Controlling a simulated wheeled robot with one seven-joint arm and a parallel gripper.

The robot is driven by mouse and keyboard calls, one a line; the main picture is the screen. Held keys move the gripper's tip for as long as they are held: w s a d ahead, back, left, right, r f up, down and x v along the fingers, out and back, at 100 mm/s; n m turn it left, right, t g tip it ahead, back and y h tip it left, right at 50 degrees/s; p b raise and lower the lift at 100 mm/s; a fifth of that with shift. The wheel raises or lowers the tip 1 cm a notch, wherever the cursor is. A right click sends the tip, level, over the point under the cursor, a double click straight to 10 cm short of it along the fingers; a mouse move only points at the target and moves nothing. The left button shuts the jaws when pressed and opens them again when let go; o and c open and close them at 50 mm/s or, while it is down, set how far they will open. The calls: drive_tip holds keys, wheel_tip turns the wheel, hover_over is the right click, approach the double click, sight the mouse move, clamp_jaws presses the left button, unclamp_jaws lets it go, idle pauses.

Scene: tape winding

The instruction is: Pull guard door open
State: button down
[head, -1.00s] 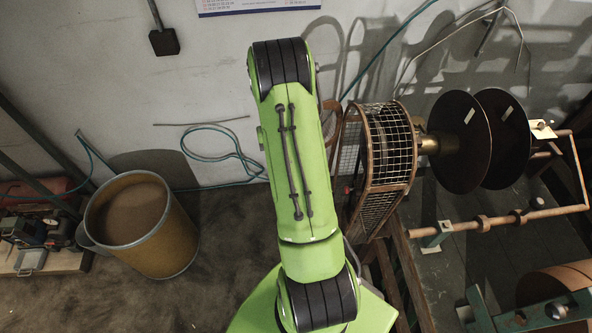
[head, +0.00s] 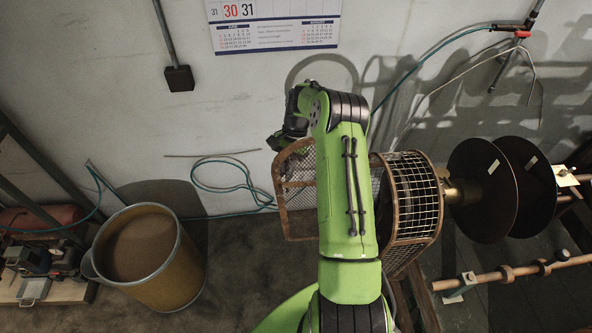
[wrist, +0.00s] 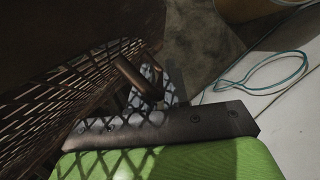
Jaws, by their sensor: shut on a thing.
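The guard door (head: 297,208) is a rusty-framed wire mesh panel. In the head view it stands swung out to the left of the round mesh guard (head: 415,195), with my arm covering its right part. My gripper (head: 279,141) is at the door's upper left edge. In the wrist view the door's mesh (wrist: 70,90) fills the left side. There my gripper (wrist: 148,88) is shut on a brown bar, the door handle (wrist: 133,75); the fingers are partly hidden in shadow.
Dark round reel discs (head: 487,190) stand right of the guard. A yellow barrel (head: 185,265) stands on the floor at left. A green hose (head: 222,178) hangs by the wall. The floor between barrel and door is clear.

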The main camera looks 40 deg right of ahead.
drive_tip(key=shift+w+d, duration=0.2)
idle(0.3)
drive_tip(key=c, duration=1.5)
unclamp_jaws()
drive_tip(key=p+v, duration=0.3)
drive_tip(key=v, duration=1.2)
drive_tip(key=shift+r, duration=0.45)
